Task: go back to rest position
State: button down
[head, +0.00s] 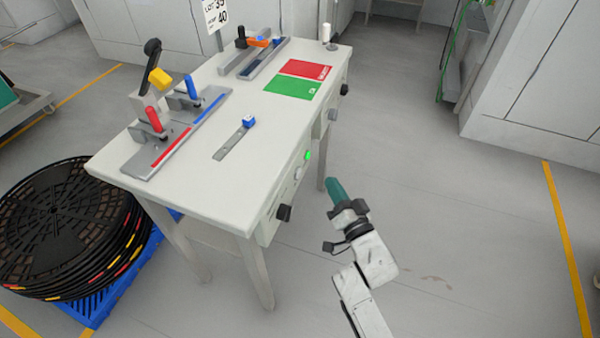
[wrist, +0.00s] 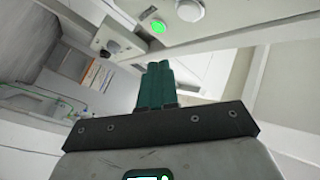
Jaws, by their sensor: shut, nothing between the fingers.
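My gripper (head: 337,190) has teal fingers and stands off the right front side of the white workbench (head: 230,190), over open floor. It is below the level of the bench top and apart from the bench. In the wrist view my gripper (wrist: 159,68) shows its fingers together with nothing between them. The lit green button (wrist: 157,27) on the bench's side is ahead of the fingers in the wrist view. It also shows in the head view (head: 308,155).
Clamps with red (head: 153,119) and blue (head: 191,86) handles stand on the bench, near red and green mats (head: 292,87). Black reels (head: 65,228) are stacked on a blue pallet (head: 112,290) at left. The floor right of my arm is clear.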

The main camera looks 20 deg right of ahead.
dwell(0.4)
jog(key=s+d+f+n+g+h+p, duration=0.1)
jog(key=s+d+g+h+p, duration=0.15)
jog(key=s+g, duration=0.35)
jog(key=s+d+f+g+h+p, duration=0.1)
jog(key=s+d+g+h+p, duration=0.2)
jog(key=s, duration=0.4)
jog(key=s+r+n+g+y+p, duration=0.1)
jog(key=s+r+n+g+p, duration=0.1)
jog(key=s, duration=0.9)
jog(key=s+d+r+n+g+y+p, duration=0.1)
jog(key=s+r+n+g+p, duration=0.1)
jog(key=s+r+g+p, duration=0.2)
jog(key=s+g, duration=0.3)
jog(key=s, duration=0.5)
jog(key=shift+r, duration=0.35)
jog(key=shift+s+d, duration=0.1)
